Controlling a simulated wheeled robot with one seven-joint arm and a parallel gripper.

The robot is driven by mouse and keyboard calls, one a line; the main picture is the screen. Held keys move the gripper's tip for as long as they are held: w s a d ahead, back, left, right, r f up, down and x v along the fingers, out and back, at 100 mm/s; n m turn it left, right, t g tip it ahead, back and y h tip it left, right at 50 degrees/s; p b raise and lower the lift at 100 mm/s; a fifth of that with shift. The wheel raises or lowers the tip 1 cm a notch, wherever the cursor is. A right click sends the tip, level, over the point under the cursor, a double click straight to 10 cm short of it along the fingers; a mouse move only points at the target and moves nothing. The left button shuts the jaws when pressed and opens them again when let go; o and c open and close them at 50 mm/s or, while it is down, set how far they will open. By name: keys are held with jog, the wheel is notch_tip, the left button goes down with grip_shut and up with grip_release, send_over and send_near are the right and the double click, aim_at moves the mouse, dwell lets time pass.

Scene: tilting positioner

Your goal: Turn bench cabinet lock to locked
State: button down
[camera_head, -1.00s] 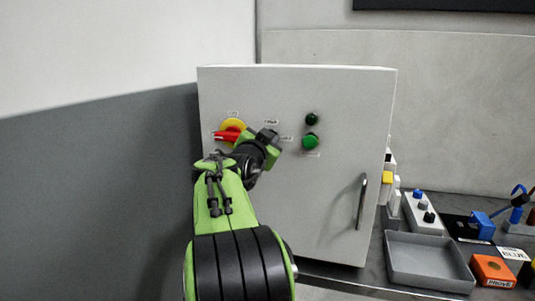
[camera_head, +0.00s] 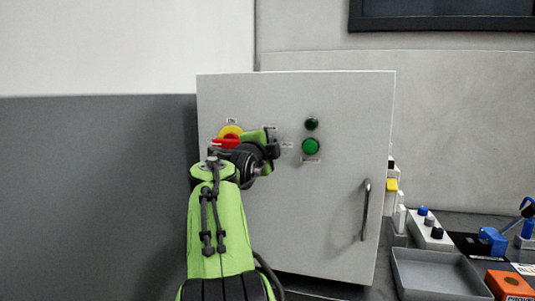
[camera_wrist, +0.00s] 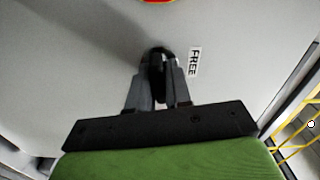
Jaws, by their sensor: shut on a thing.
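The bench cabinet (camera_head: 330,200) is a light grey box with its door facing me. My gripper (camera_wrist: 158,88) is at the door's upper left, with its two fingers close together. In the wrist view they are shut on the dark lock (camera_wrist: 157,53), a small round piece against the door. A label reading "FREE" (camera_wrist: 194,62) is just right of the lock. In the head view my gripper (camera_head: 271,149) and wrist cover the lock, so its turn angle cannot be told there.
A red handle on a yellow disc (camera_head: 231,132) is close left of my gripper. Two green round parts, the lower one a button (camera_head: 311,146), are to the right. A door handle (camera_head: 365,210) is at lower right. A grey tray (camera_head: 440,275) stands on the bench.

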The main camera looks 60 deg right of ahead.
jog(key=shift+f+m+b, duration=0.15)
jog(key=shift+m+b, duration=0.25)
jog(key=shift+m, duration=0.5)
jog(key=c, duration=1.1)
grip_release()
jog(key=shift+c, duration=0.2)
jog(key=s+a+b, duration=0.1)
jog(key=s+a, duration=0.1)
jog(key=a, duration=1.3)
jog(key=shift+s+a, duration=0.25)
jog(key=shift+a, duration=0.05)
